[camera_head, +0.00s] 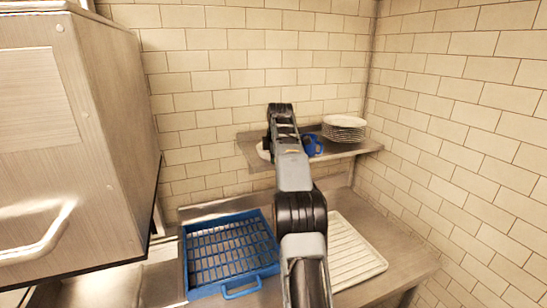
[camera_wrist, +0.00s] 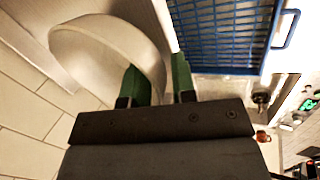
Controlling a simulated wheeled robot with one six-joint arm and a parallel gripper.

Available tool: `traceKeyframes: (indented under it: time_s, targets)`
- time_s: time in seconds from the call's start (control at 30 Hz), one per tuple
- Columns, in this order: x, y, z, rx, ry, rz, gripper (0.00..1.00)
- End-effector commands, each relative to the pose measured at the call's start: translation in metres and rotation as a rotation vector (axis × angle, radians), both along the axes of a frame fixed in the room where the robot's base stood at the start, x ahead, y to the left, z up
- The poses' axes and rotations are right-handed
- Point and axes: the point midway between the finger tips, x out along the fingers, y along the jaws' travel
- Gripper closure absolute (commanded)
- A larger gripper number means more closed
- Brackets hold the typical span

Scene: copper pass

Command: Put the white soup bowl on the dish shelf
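The white soup bowl (camera_wrist: 105,42) fills the upper left of the wrist view. In the head view a small part of the bowl (camera_head: 263,151) shows at the left end of the dish shelf (camera_head: 352,150), mostly hidden behind my arm. My gripper (camera_wrist: 160,75) has two green fingers standing apart at the bowl's side. The left finger overlaps the bowl's inside and the right finger is outside its wall, with a gap between them. Contact between bowl and shelf is not clear. In the head view the fingers are hidden by my arm.
A stack of white plates (camera_head: 344,128) and a blue mug (camera_head: 313,145) stand on the shelf, right of my arm. Below are a blue dish rack (camera_head: 250,270) and a ribbed white drainer (camera_head: 355,262). A large steel machine (camera_head: 70,140) blocks the left. Tiled walls close the back and right.

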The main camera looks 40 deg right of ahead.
Motion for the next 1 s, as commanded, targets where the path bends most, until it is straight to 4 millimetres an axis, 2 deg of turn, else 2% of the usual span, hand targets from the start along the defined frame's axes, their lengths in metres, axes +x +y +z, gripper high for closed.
traceKeyframes:
  time_s: [0.13, 0.43, 0.73, 1.0]
  targets:
    - [0.0, 0.0, 0.0, 0.0, 0.001, 0.0, 0.63]
    - [-0.001, 0.0, 0.005, 0.0, 0.0, 0.0, 0.63]
    - [-0.017, 0.007, 0.049, -0.002, -0.004, 0.0, 0.63]
    - [-0.023, 0.011, 0.064, 0.001, 0.002, -0.001, 0.63]
